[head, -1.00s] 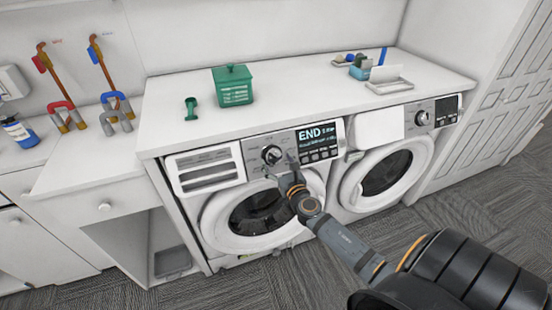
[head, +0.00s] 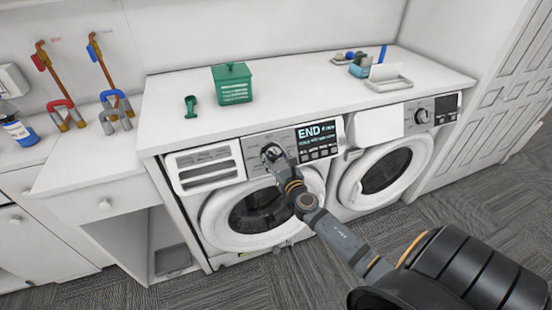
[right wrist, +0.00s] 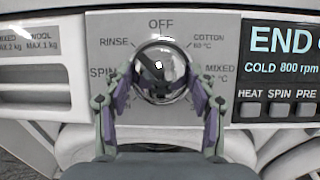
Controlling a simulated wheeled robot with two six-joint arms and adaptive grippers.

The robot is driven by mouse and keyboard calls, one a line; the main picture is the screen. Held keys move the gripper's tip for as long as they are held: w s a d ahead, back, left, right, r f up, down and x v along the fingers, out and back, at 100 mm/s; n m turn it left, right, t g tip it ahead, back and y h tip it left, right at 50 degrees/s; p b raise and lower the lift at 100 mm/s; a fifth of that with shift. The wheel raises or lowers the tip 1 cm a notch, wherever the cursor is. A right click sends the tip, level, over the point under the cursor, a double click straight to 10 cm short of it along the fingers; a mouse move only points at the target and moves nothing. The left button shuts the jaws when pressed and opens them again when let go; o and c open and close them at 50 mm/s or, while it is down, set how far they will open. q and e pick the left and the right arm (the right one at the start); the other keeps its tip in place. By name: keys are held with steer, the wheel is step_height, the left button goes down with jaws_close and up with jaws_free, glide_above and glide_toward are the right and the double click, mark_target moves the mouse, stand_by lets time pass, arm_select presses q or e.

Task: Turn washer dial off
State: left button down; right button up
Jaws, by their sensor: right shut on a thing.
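The left washer (head: 215,215) has a round chrome dial (head: 270,150) on its front panel. In the right wrist view the dial (right wrist: 160,62) is shiny, with OFF printed above it and RINSE, COTTON, SPIN and MIXED around it. Its pointer direction cannot be told through the reflections. My right gripper (head: 274,155) is at the dial. In the right wrist view its fingers (right wrist: 160,88) are shut on the dial from left and right, hiding part of its lower sides. My left gripper is not in view.
The display (head: 316,138) right of the dial reads END and COLD 800 rpm, with buttons below. A detergent drawer (head: 206,168) lies left. A second machine (head: 385,175) stands to the right. A green box (head: 232,85) and green scoop (head: 191,105) rest on the counter (head: 300,90).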

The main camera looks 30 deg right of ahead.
steer(key=shift+m, duration=0.3)
steer(key=m+h, duration=0.1)
steer(key=m, duration=0.1)
steer(key=m+g+h, duration=0.1)
steer(key=m+h, duration=0.1)
steer(key=m, duration=0.1)
steer(key=shift+w+a+m, duration=0.1)
steer(key=shift+a+m, duration=0.1)
steer(key=shift+m, duration=0.1)
steer(key=shift+m+g+h+p, duration=0.2)
steer(key=shift+m+g+h, duration=0.3)
steer(key=shift+m, duration=0.75)
steer(key=shift+m+g+h+p, duration=0.2)
steer(key=shift+m+g+h, duration=0.25)
steer(key=shift+m, duration=0.8)
steer(key=shift+h, duration=0.25)
steer(key=o, duration=1.1)
steer(key=shift+o, duration=0.2)
steer(key=shift+a, duration=0.1)
